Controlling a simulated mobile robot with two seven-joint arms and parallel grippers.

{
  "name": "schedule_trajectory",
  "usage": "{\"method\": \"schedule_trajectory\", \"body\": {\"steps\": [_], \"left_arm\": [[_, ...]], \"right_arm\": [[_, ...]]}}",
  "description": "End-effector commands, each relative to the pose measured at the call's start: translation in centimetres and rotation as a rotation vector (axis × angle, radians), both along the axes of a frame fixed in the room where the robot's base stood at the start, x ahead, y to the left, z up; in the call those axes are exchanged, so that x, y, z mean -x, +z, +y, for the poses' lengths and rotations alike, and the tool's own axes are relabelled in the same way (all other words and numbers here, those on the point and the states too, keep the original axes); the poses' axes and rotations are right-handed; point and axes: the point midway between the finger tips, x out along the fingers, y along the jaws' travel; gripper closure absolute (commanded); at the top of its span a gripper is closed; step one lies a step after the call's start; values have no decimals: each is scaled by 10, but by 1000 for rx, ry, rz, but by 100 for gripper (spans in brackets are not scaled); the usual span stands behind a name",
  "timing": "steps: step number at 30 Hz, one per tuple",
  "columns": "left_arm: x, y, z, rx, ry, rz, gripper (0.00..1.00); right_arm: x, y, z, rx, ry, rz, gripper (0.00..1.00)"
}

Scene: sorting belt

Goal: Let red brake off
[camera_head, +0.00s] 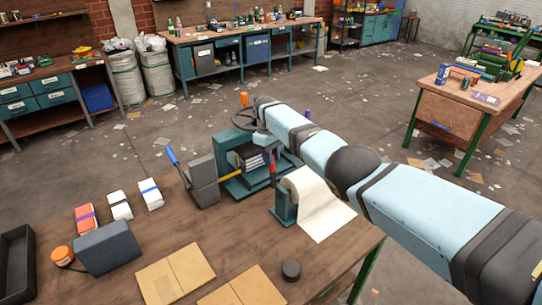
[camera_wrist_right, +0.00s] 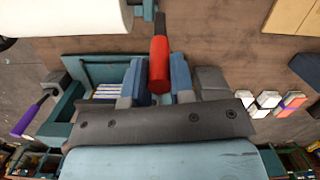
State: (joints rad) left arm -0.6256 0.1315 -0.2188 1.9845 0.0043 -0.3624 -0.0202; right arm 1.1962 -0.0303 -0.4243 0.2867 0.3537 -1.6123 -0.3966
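The red brake lever (camera_head: 272,169) stands on the bench between the teal press (camera_head: 235,187) and the paper roll (camera_head: 313,199). In the right wrist view its red handle (camera_wrist_right: 159,64) points toward the palm, on a dark stem. My right gripper (camera_wrist_right: 158,80) has one blue finger on each side of the handle; whether they grip it or only flank it is unclear. In the head view my right arm comes in from the right, and I cannot make out its fingers clearly. My left gripper shows in neither view.
The press has a handwheel, a dark stack (camera_head: 250,156) and a yellow bar. A blue-handled lever (camera_head: 172,156) rises beside a grey block (camera_head: 203,178). Wrapped packs (camera_head: 120,206), a dark box (camera_head: 105,248) and cardboard sheets (camera_head: 176,275) occupy the bench's left and front.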

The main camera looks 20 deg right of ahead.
Motion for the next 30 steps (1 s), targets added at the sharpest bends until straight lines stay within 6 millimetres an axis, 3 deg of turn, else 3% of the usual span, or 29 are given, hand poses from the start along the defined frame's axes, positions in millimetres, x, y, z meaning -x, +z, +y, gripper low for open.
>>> {"method": "schedule_trajectory", "body": {"steps": [1, 3, 14, 20, 30], "left_arm": [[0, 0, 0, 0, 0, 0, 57], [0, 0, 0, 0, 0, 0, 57], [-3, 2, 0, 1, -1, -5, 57], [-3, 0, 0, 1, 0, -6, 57], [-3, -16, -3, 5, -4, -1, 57]], "right_arm": [[0, 0, 0, 1, 0, -1, 68], [0, 0, 0, 0, 0, 0, 52], [-1, 5, 0, 0, 1, -2, 52], [-6, 36, 3, -1, 1, -4, 52], [-17, 109, 7, 0, 1, -2, 52]]}}
